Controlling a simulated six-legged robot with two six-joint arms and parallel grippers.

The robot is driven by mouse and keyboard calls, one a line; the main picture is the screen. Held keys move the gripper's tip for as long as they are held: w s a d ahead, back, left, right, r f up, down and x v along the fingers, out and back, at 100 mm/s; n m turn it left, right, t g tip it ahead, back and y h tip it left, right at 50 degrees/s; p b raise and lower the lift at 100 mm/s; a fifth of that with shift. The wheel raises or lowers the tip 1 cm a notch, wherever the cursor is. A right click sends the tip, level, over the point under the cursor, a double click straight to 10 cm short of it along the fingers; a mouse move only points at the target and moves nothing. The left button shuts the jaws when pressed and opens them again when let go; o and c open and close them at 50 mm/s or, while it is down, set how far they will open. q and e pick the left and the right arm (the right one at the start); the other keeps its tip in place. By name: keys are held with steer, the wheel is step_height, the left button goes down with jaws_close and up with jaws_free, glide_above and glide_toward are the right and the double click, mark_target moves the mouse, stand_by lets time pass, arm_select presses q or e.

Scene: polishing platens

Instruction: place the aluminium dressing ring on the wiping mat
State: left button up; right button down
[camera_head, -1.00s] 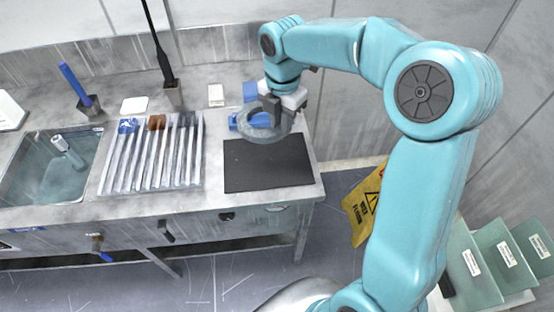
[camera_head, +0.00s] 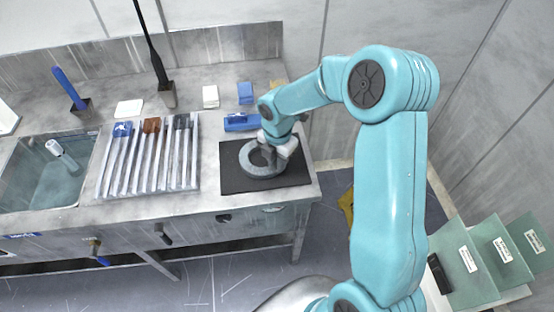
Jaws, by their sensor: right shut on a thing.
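The aluminium dressing ring (camera_head: 262,171) is a grey flat ring at the middle of the black wiping mat (camera_head: 236,182) on the bench. From this view it appears to lie on the mat or very close above it; I cannot tell which. My right gripper (camera_head: 270,153) is over the ring, shut on its rim at the far right side. The fingers and wrist hide part of the ring. My left gripper is not in view.
A ribbed rack (camera_head: 150,187) with blue, brown and grey brushes lies left of the mat. A sink (camera_head: 50,180) is farther left. A blue object (camera_head: 240,122) and a white block (camera_head: 211,96) stand behind the mat. The bench's front edge is close to the mat.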

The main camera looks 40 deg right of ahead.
steer(key=shift+f, duration=0.15)
steer(key=c, duration=1)
jaws_free()
step_height(320, 180, up, 12)
steer(key=shift+r+b, duration=0.25)
steer(key=shift+b, duration=0.1)
steer(key=shift+s, duration=0.15)
